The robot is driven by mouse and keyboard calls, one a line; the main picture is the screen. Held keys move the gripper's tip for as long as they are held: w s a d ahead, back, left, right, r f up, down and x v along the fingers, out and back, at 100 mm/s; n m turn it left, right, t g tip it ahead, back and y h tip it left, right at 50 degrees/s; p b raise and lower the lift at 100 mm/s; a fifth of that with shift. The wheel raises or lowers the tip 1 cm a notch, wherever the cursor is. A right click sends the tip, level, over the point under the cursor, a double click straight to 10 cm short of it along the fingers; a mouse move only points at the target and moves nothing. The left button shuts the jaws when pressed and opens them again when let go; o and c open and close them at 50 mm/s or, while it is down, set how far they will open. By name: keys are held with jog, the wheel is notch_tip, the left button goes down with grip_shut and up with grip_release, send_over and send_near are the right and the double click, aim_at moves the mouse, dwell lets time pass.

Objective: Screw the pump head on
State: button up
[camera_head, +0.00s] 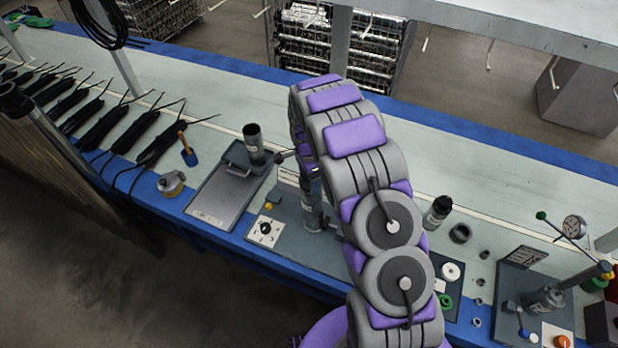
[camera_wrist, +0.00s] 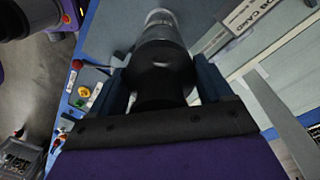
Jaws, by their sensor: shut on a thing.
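In the wrist view, my gripper (camera_wrist: 163,85) is shut on a dark round part, which looks like the pump head (camera_wrist: 160,68). One finger lies on each side of it. A lighter grey cylinder, likely the pump tube (camera_wrist: 160,18), is in line with it at its far end. I cannot tell whether the two are threaded together or only touching. In the head view, the grey pump tube (camera_head: 313,211) stands upright at the bench fixture. My arm hides most of the gripper and the pump head there.
A control plate (camera_head: 266,231) with a black knob lies left of the tube. Further left is a grey tray (camera_head: 226,192) with a dark cylinder (camera_head: 253,144). Right of my arm stand a black-capped bottle (camera_head: 438,211), several small rings and a gauge stand (camera_head: 545,299).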

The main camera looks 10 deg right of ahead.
jog(key=m+b, duration=0.1)
jog(key=m, duration=0.2)
jog(key=shift+w+f, duration=0.1)
jog(key=o, duration=1.1)
